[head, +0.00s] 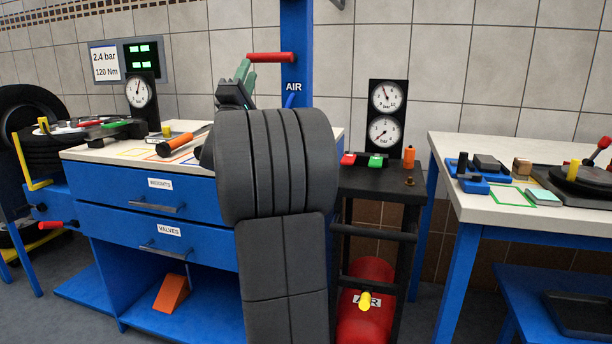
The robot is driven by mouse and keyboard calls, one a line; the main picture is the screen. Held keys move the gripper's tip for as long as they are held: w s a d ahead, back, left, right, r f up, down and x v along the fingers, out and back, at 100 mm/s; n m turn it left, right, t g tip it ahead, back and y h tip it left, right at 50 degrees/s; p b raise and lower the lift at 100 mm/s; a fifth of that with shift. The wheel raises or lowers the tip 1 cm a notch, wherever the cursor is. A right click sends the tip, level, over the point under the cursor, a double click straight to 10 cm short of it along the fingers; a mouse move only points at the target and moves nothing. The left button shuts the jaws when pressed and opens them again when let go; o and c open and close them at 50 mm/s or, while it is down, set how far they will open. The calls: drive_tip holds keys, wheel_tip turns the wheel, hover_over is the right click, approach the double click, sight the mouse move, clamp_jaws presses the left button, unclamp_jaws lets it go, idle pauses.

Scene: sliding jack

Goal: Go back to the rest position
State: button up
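My gripper (243,76) shows in the head view with green fingers, raised above the blue workbench (185,205) in front of the tiled wall. Its fingers are close to the red handle (271,57) on the blue AIR column (296,60). Whether they touch the handle cannot be told. The fingers overlap from this angle, so their opening is unclear, and no held object is visible. My thick grey arm fills the middle of the view and hides part of the bench and column.
An orange-handled tool (178,144) lies on the bench. Right of my arm stands a black stand (381,182) with gauges (385,97) and a red tank (366,300) below. A white-topped table (450,150) at right holds blue blocks and a black disc. Tyres (28,105) are at left.

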sight(253, 54)
drive_tip(key=x, duration=0.5)
drive_tip(key=shift+w+d+r, duration=0.1)
drive_tip(key=shift+w+r, duration=0.1)
drive_tip(key=shift+r, duration=0.05)
drive_tip(key=shift+r+m+h+p, duration=0.4)
drive_tip(key=shift+m+h+p, duration=0.1)
drive_tip(key=shift+m+h, duration=0.15)
drive_tip(key=shift+r+m+g+h, duration=0.15)
drive_tip(key=shift+m+g+h, duration=0.25)
drive_tip(key=shift+m+h, duration=0.3)
drive_tip(key=shift+h, duration=0.25)
drive_tip(key=shift+s+m, duration=0.1)
drive_tip(key=shift+m, duration=0.15)
